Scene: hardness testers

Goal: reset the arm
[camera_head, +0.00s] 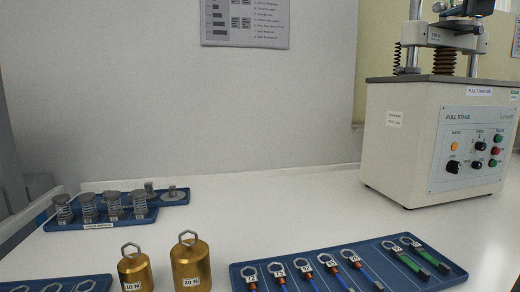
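My arm and my gripper are not in view, so I cannot see whether the gripper is open or shut. The head view shows a white bench (290,215) with testing equipment on it. Nothing in this view is seen being held.
A pull stand (435,140) stands at the back right. A blue tray (395,288) with several hooked tools lies front right. Two brass weights, a smaller (135,272) and a larger (191,265), stand front left. A blue spring tray (145,222) is behind them. The bench middle is clear.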

